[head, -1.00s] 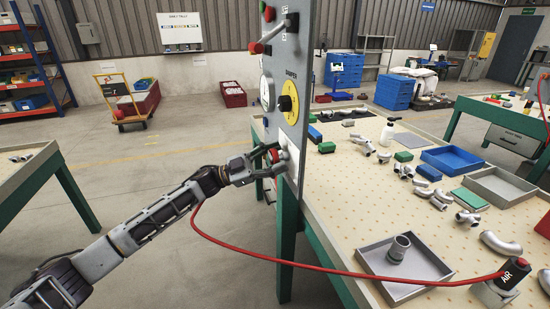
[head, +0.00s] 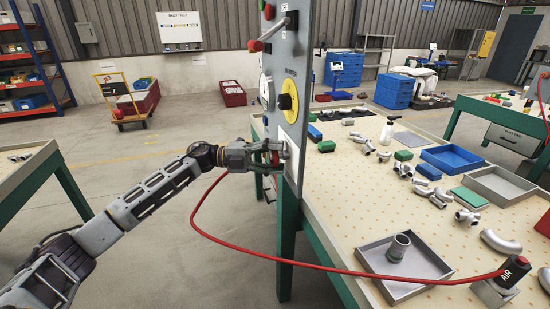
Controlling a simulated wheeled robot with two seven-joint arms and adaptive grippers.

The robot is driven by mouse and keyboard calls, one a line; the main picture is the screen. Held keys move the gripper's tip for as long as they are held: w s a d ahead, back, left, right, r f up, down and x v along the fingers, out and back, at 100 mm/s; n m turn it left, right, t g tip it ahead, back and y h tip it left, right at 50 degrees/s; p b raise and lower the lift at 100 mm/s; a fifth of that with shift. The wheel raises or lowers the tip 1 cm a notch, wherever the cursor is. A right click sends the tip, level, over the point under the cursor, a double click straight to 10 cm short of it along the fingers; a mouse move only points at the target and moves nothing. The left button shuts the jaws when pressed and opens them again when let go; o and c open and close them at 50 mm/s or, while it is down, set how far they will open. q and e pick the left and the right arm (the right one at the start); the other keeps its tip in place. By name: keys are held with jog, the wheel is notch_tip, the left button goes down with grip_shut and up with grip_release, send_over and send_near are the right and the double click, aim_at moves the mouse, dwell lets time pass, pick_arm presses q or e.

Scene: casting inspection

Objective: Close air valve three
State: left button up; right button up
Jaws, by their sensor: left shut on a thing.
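A grey upright panel (head: 302,60) stands at the left end of the long table. Low on its face is a white plate with a red valve handle (head: 276,157), mostly covered by my fingers. My left gripper (head: 278,153) comes in from the left, roughly level, and is shut on the red handle. The handle's angle and any valve number are too small or hidden to read. Above it are a black knob on a yellow disc (head: 285,102), a white gauge (head: 267,90) and a red-ended lever (head: 256,46). My right gripper is not in view.
A red air hose (head: 330,268) loops below my left arm to the AIR fitting (head: 513,270) on the table (head: 330,200). Metal pipe pieces, a grey tray (head: 375,262) and a blue tray (head: 450,150) lie on the table. The floor left of the panel is open.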

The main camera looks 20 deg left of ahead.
pick_arm(q)
jog(key=m+y, duration=0.1)
jog(key=m, duration=0.2)
jog(key=shift+f, duration=0.1)
jog(key=shift+y, duration=0.3)
jog(key=o, duration=1.1)
jog(key=shift+c, duration=0.2)
jog(key=f+v, duration=0.1)
jog(key=v, duration=1.1)
jog(key=shift+r, duration=0.45)
jog(key=shift+w, duration=0.1)
